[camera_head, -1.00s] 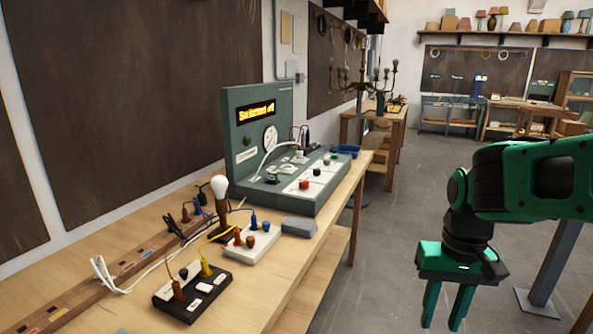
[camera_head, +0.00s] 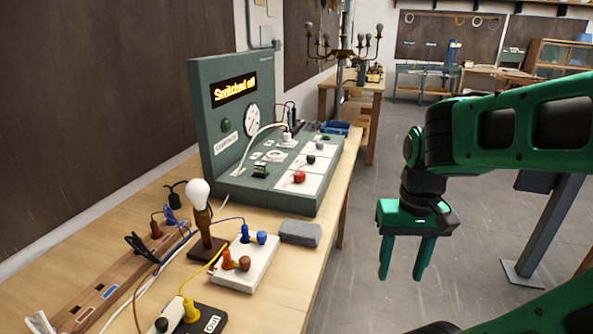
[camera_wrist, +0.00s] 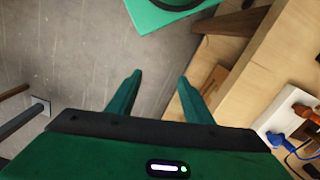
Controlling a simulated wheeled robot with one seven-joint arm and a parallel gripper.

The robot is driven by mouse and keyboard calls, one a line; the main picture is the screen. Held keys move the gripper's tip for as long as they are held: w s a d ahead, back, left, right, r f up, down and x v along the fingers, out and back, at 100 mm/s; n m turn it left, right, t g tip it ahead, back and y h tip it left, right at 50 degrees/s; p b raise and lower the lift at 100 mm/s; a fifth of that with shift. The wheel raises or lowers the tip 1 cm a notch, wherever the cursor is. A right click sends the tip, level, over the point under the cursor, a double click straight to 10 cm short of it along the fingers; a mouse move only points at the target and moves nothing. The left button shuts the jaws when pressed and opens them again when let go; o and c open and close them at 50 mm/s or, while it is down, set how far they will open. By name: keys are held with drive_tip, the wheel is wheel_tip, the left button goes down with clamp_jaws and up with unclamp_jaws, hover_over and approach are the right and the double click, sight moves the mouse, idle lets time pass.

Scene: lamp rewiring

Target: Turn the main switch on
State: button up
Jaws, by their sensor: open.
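A green test console (camera_head: 270,185) stands on the workbench, and its lit display (camera_head: 234,89) reads "Switched off". I cannot tell which of these is the main switch. My gripper (camera_head: 405,272) hangs pointing down over the floor, right of the bench and apart from the console. It is open and empty. In the wrist view the two fingers (camera_wrist: 157,85) are spread over the grey floor, with the bench to their right.
On the bench (camera_head: 285,265) are a bulb on a wooden stand (camera_head: 198,195), a white socket block (camera_head: 262,255) with coloured plugs, a black block (camera_head: 200,320) and a grey box (camera_head: 300,233). A chandelier (camera_head: 345,45) stands farther back.

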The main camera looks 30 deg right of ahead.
drive_tip(key=w+d+r+n, duration=0.2)
drive_tip(key=w+r, duration=0.5)
drive_tip(key=w, duration=0.2)
wheel_tip(320, 180, up, 6)
drive_tip(key=f+n, duration=0.1)
drive_tip(key=n, duration=0.9)
hover_over(299, 172)
drive_tip(key=shift+m, duration=0.3)
wheel_tip(299, 172, down, 10)
drive_tip(key=shift+s+a+r, duration=0.1)
drive_tip(key=shift+s+r, duration=0.05)
drive_tip(key=shift+r, duration=0.1)
drive_tip(key=c, duration=1.1)
drive_tip(key=shift+o, duration=0.3)
